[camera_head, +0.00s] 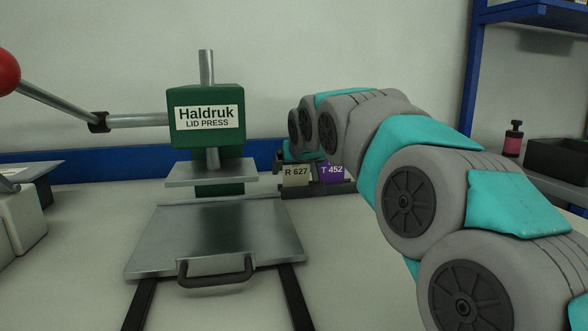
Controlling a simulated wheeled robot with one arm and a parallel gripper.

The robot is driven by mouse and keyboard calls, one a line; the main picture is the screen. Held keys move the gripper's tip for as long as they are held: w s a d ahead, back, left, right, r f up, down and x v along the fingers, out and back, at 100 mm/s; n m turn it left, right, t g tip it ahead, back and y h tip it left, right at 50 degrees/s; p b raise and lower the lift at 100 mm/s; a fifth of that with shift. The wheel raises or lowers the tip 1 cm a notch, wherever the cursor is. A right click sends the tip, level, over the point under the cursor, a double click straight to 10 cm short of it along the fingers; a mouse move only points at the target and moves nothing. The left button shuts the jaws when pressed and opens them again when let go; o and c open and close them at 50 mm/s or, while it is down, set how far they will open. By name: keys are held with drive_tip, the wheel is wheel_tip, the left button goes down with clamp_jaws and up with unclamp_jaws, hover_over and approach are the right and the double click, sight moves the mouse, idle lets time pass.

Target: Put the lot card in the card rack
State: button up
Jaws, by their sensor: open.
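Two cards stand upright at the back of the bench: a beige card marked R 627 (296,174) and a purple card marked T 452 (332,173). A low dark rack (345,188) shows under and beside them. I cannot tell which card is the lot card. My arm reaches in from the right, and my gripper (280,160) is at its far end, just above and left of the beige card. It is small and partly hidden by my arm. It is open; no card shows held in it.
A green Haldruk lid press (205,135) stands left of the cards, with a metal plate tray (215,240) on dark rails before it. Its red-knobbed lever (60,103) reaches left. A blue-framed shelf (475,70) with a dark bin (560,160) is right.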

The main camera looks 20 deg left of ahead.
drive_tip(key=v, duration=1.1)
drive_tip(key=shift+s+r+b, duration=0.15)
drive_tip(key=shift+s+b, duration=0.1)
drive_tip(key=shift+b, duration=0.05)
